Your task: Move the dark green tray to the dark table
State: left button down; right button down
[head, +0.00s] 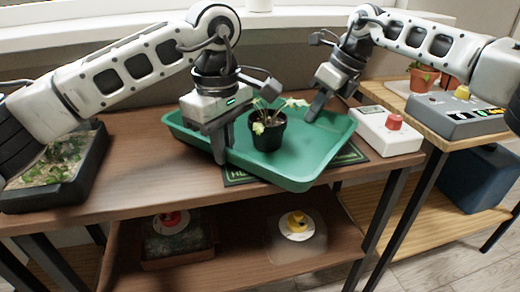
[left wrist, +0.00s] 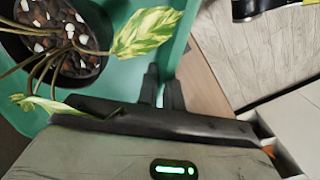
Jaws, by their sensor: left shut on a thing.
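The green tray (head: 295,178) is over the dark brown table (head: 130,140), partly above a dark mat, with its front right corner reaching past the table's front edge. I cannot tell whether it rests or hangs slightly above. A black pot with a leafy plant (head: 268,135) stands upright in it. My left gripper (head: 220,156) is shut on the tray's left front side; its fingers (left wrist: 163,92) also show at the tray's edge in the left wrist view. My right gripper (head: 317,108) reaches down at the tray's far right side; its jaw opening is not clear.
A dark planter (head: 90,180) stands at the table's left. A white box with a red knob (head: 390,140) stands right of the tray. A lighter table (head: 455,140) at right holds a grey device (head: 450,118) and a terracotta pot (head: 423,80). The lower shelf holds two items.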

pick_arm(q)
jog(key=shift+f+b, duration=0.3)
jog(key=shift+f, duration=0.35)
pick_arm(e)
jog(key=shift+s+a+f, duration=0.1)
jog(key=shift+a+f, duration=0.15)
jog(key=shift+f, duration=0.25)
pick_arm(q)
jog(key=c, duration=1.6)
grip_release()
pick_arm(e)
jog(key=c, duration=1.6)
grip_release()
jog(key=shift+c, duration=0.2)
pick_arm(q)
jog(key=shift+o, duration=0.2)
jog(key=shift+r, duration=0.1)
pick_arm(e)
jog(key=shift+d, duration=0.15)
jog(key=shift+d, duration=0.1)
jog(key=shift+d+r, duration=0.2)
jog(key=shift+r, duration=0.3)
pick_arm(q)
notch_tip(320, 180, up, 12)
pick_arm(e)
jog(key=v, duration=1.1)
